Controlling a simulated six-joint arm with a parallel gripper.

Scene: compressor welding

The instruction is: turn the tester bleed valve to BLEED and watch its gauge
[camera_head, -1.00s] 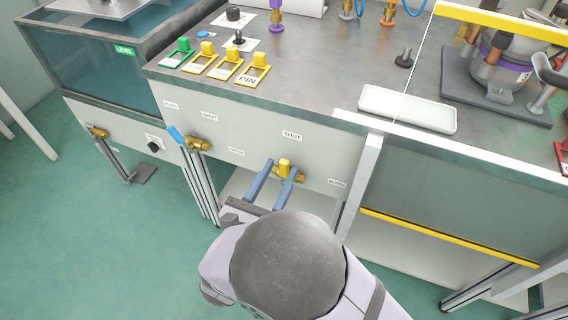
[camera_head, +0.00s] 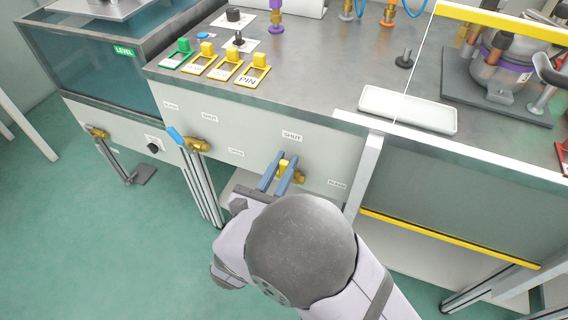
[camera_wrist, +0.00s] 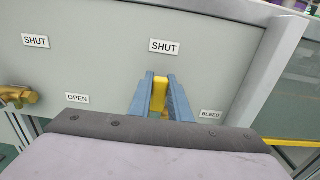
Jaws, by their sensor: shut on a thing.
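The bleed valve on the bench's front panel has a yellow handle (camera_head: 283,167) and a brass body (camera_head: 299,177). A SHUT label (camera_head: 292,136) is above it and a BLEED label (camera_head: 337,184) is to its lower right. My gripper (camera_head: 278,169) is shut on the yellow handle, one blue finger on each side. In the wrist view the handle (camera_wrist: 159,94) stands upright between the fingers, below the SHUT label (camera_wrist: 164,47), with the BLEED label (camera_wrist: 211,114) to the right. I cannot pick out the tester's gauge.
Another brass valve with a blue handle (camera_head: 175,135) is to the left on the same panel. A white tray (camera_head: 408,109) and yellow and green tagged blocks (camera_head: 227,67) are on the bench top. A pale frame post (camera_head: 364,170) stands close right of the valve.

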